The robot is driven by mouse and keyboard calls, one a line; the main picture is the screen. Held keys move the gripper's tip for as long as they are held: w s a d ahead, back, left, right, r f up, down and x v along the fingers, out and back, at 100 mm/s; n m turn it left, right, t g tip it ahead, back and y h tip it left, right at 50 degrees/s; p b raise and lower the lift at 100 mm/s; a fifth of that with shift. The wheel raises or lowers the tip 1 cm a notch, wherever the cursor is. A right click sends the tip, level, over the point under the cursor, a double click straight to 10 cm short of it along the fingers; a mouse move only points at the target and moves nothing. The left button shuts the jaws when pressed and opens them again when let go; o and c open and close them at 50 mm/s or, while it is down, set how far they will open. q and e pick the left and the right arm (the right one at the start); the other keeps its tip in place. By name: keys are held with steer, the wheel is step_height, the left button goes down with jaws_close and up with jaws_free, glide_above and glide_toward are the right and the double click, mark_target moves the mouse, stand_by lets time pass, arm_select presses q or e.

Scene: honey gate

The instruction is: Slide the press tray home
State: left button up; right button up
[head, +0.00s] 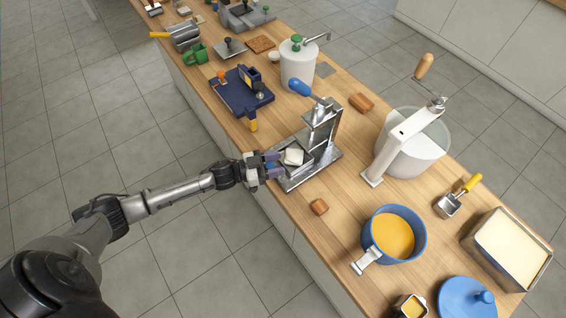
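The metal press (327,118) with a blue-handled lever (300,88) stands near the table's front edge, in the middle of the head view. A pale white block (293,157) sits low at its left side, where the press tray appears to be; the tray's outline is hard to make out. My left gripper (275,165) is at the front of the press, right beside the white block. Its two fingers show a little apart, but whether they grip the tray is too small to tell. My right gripper is not in view.
Behind stands a white crank drum (418,145). A blue pot (394,234) is at right, a dark blue clamp device (241,92) at left.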

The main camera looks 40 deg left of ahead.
arm_select(q)
steer(key=shift+o, duration=0.8)
steer(key=shift+s+a, duration=0.3)
steer(key=shift+s, duration=0.05)
steer(key=p+v, duration=0.2)
steer(key=v, duration=0.4)
stand_by(0.3)
